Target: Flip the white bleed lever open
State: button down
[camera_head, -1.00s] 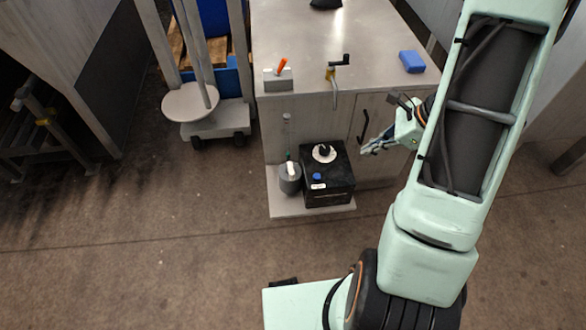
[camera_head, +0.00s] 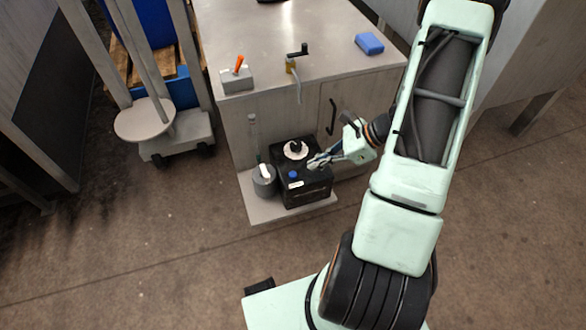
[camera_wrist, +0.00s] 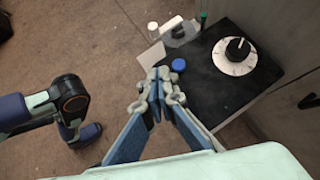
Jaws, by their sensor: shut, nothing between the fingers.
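The white bleed lever (camera_head: 265,170) is a short white bar on top of a round grey body (camera_head: 264,187), left of a black box (camera_head: 315,190). In the wrist view, a white bar (camera_wrist: 172,23) on the grey body lies at the top, beyond the box. My gripper (camera_head: 314,163) is above the right part of the black box, to the right of the lever and apart from it. In the wrist view, my gripper's fingers (camera_wrist: 158,88) are together and hold nothing. Whether the fingers touch the box is hard to tell.
The black box carries a white dial with a black knob (camera_head: 296,149) and a blue cap (camera_head: 293,175). A thin upright rod (camera_head: 253,135) stands behind the grey body. The workbench (camera_head: 270,45) rises behind, with a black handle (camera_head: 332,117). Floor in front is clear.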

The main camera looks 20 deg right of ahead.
jog(key=b, duration=0.3)
send_near(265, 171)
jog(key=s+f, duration=0.1)
jog(key=f, duration=0.1)
jog(key=s+f, duration=0.2)
jog(key=shift+s+d+f, duration=0.1)
jog(key=shift+s+d, duration=0.05)
jog(key=shift+s, duration=0.05)
jog(key=shift+w+a, duration=0.25)
jog(key=shift+a, duration=0.3)
jog(key=shift+w+a, duration=0.25)
jog(key=shift+a, duration=0.25)
jog(key=shift+w+a+r, duration=0.25)
jog(key=shift+a, duration=0.3)
